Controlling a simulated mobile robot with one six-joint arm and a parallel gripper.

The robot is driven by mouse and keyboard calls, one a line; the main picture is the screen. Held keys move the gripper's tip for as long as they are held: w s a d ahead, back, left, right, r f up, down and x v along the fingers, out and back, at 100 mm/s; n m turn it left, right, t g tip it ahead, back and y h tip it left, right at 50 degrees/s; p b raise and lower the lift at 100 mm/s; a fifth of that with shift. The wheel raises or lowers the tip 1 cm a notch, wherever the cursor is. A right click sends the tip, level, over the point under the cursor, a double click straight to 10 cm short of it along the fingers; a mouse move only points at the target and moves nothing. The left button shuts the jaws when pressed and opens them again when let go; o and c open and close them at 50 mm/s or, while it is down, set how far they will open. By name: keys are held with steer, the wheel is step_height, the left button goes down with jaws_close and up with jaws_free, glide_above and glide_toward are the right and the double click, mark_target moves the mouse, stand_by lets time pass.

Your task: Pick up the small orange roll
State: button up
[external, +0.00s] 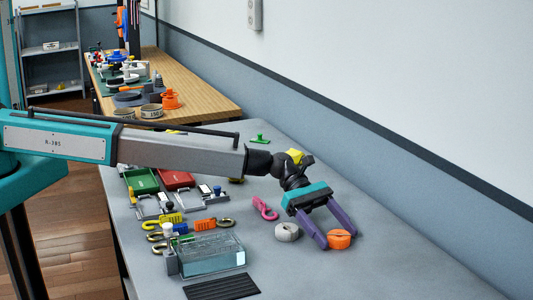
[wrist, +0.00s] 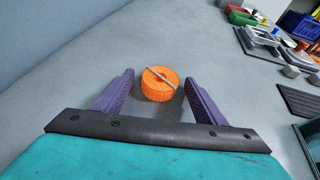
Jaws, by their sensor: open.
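The small orange roll (external: 340,239) lies on the grey table beneath my gripper in the external view. In the wrist view the orange roll (wrist: 159,84) shows as a short round coil with a pale band across its top. My gripper (external: 336,241) has two purple fingers and points down at the table. In the wrist view my gripper (wrist: 160,83) is open, with one finger on each side of the roll. Gaps show between both fingers and the roll, so they do not look closed on it.
A white roll (external: 287,232) lies just left of my gripper in the external view. The wall (wrist: 40,50) runs along one side. The table right of the roll is clear.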

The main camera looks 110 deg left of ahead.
mark_target(334, 231)
steer(key=c, duration=1.1)
steer(key=shift+r, duration=0.2)
steer(key=shift+c, duration=0.2)
steer(key=shift+r+b, duration=0.6)
steer(key=shift+r, duration=0.95)
steer(key=s+d+b, duration=0.1)
steer(key=s, duration=0.4)
steer(key=s+d+r+b, duration=0.1)
steer(key=s, duration=0.4)
steer(key=s+d+b, duration=0.1)
steer(key=s+b, duration=0.1)
steer(key=s, duration=0.3)
steer(key=shift+s+d+r, duration=0.25)
steer(key=shift+d, duration=0.15)
